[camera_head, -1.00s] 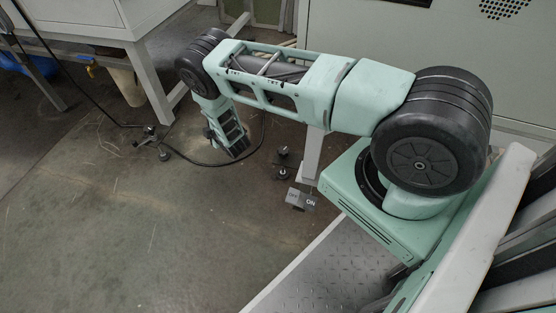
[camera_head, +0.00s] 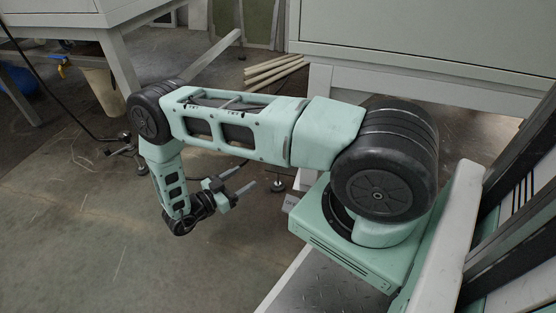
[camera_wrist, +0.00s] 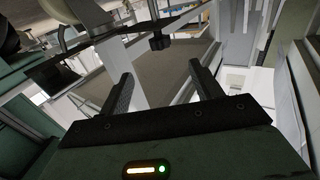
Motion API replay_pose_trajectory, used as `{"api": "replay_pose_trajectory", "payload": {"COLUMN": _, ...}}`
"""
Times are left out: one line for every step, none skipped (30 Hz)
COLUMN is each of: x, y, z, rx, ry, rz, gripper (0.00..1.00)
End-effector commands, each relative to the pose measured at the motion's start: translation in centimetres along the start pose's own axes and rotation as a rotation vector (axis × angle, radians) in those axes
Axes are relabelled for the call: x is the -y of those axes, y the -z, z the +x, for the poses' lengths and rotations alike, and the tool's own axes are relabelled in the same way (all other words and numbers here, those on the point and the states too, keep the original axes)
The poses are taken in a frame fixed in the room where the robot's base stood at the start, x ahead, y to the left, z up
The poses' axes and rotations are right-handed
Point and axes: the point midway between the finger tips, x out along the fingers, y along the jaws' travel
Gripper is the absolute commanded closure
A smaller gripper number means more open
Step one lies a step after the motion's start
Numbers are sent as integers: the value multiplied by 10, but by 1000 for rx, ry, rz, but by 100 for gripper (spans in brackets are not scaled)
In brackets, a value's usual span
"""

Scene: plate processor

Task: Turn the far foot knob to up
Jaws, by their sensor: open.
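My gripper (camera_head: 240,180) is open and empty, low over the floor, with its fingers toward the right in the head view. A dark foot knob (camera_head: 278,185) stands at the bottom of the machine leg, a little beyond the fingertips. In the wrist view, a black knob on a thin stem (camera_wrist: 160,41) shows ahead, roughly between the two open fingers (camera_wrist: 163,80) and apart from them. I cannot tell for sure which knob is the far one. A small grey sign (camera_head: 290,203) beside the machine leg is mostly hidden by my arm.
Another foot (camera_head: 143,167) stands under the left table's leg (camera_head: 118,62), with a black cable (camera_head: 75,112) nearby. The large pale cabinet (camera_head: 430,35) stands on a frame behind my arm. Long bars (camera_head: 273,72) lie on the floor behind. The floor at lower left is clear.

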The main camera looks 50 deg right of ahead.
Motion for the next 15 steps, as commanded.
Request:
{"api": "replay_pose_trajectory", "payload": {"x": -1, "y": -1, "z": 3, "rx": -1, "ry": -6, "rz": 2, "gripper": 36}}
{"api": "replay_pose_trajectory", "payload": {"x": -1, "y": -1, "z": 5, "rx": -1, "ry": -6, "rz": 3, "gripper": 36}}
{"api": "replay_pose_trajectory", "payload": {"x": -1, "y": -1, "z": 10, "rx": -1, "ry": -6, "rz": 3, "gripper": 36}}
{"api": "replay_pose_trajectory", "payload": {"x": 0, "y": -1, "z": 14, "rx": -1, "ry": -6, "rz": 3, "gripper": 36}}
{"api": "replay_pose_trajectory", "payload": {"x": -1, "y": -2, "z": 19, "rx": -1, "ry": -6, "rz": 2, "gripper": 36}}
{"api": "replay_pose_trajectory", "payload": {"x": -1, "y": -2, "z": 26, "rx": -2, "ry": -6, "rz": 2, "gripper": 36}}
{"api": "replay_pose_trajectory", "payload": {"x": -1, "y": -2, "z": 31, "rx": -2, "ry": -7, "rz": 0, "gripper": 36}}
{"api": "replay_pose_trajectory", "payload": {"x": 0, "y": -3, "z": 37, "rx": -1, "ry": -6, "rz": 1, "gripper": 36}}
{"api": "replay_pose_trajectory", "payload": {"x": -1, "y": -3, "z": 46, "rx": -1, "ry": -6, "rz": 0, "gripper": 36}}
{"api": "replay_pose_trajectory", "payload": {"x": -1, "y": -4, "z": 52, "rx": -2, "ry": -6, "rz": 1, "gripper": 36}}
{"api": "replay_pose_trajectory", "payload": {"x": -1, "y": -4, "z": 59, "rx": -1, "ry": -6, "rz": 1, "gripper": 36}}
{"api": "replay_pose_trajectory", "payload": {"x": 0, "y": -4, "z": 67, "rx": -1, "ry": -6, "rz": 2, "gripper": 36}}
{"api": "replay_pose_trajectory", "payload": {"x": -1, "y": -4, "z": 73, "rx": -1, "ry": -5, "rz": 1, "gripper": 36}}
{"api": "replay_pose_trajectory", "payload": {"x": -1, "y": -4, "z": 80, "rx": -1, "ry": -6, "rz": 1, "gripper": 36}}
{"api": "replay_pose_trajectory", "payload": {"x": -1, "y": -4, "z": 88, "rx": 0, "ry": -6, "rz": 1, "gripper": 36}}
